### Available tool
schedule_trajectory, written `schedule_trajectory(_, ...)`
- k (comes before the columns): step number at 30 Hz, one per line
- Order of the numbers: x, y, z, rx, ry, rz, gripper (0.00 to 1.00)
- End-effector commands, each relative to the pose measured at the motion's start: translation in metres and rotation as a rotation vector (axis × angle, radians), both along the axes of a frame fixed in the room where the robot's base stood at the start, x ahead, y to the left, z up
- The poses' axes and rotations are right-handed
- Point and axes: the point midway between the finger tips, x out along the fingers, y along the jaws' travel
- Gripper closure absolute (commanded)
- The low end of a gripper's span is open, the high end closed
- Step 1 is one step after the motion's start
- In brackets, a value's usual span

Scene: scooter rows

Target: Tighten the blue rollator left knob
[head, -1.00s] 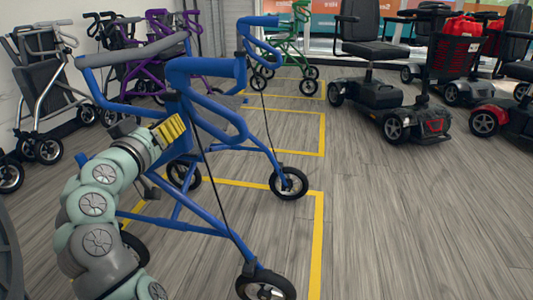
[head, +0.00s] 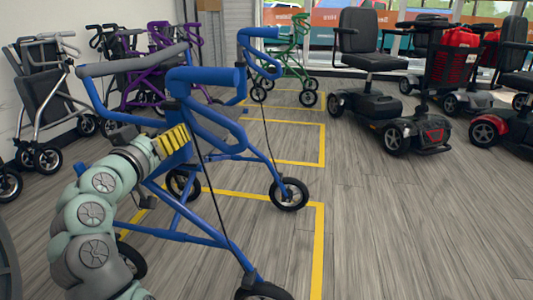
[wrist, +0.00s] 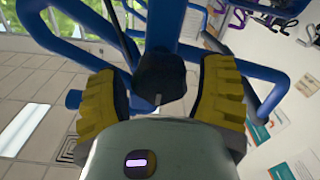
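The blue rollator (head: 205,77) stands upright on the grey floor, close in front of me in the head view. My gripper (head: 174,139), with yellow ribbed fingers, is beside its upper frame, below the handles. In the wrist view a dark knob (wrist: 160,75) sits on the blue frame tube (wrist: 161,25). My gripper (wrist: 160,95) has one finger on each side of the knob, with visible gaps, so it is open. The knob cannot be made out in the head view, where the gripper and frame cover that area.
Yellow lines (head: 318,250) mark floor bays. A purple rollator (head: 150,75) and a grey folded one (head: 45,90) stand at the left, a green one (head: 285,60) behind. Mobility scooters (head: 385,100) stand at the right. The floor (head: 420,220) at the front right is clear.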

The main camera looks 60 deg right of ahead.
Motion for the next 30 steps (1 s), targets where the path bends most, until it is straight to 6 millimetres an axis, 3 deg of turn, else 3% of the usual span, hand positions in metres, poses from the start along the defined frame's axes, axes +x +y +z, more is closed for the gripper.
schedule_trajectory(12,0.001,0.0,0.006,-0.002,-0.002,0.002,0.22)
schedule_trajectory(24,0.0,0.0,0.077,-0.005,-0.006,-0.001,0.22)
schedule_trajectory(30,0.001,0.0,0.094,0.0,-0.006,0.002,0.22)
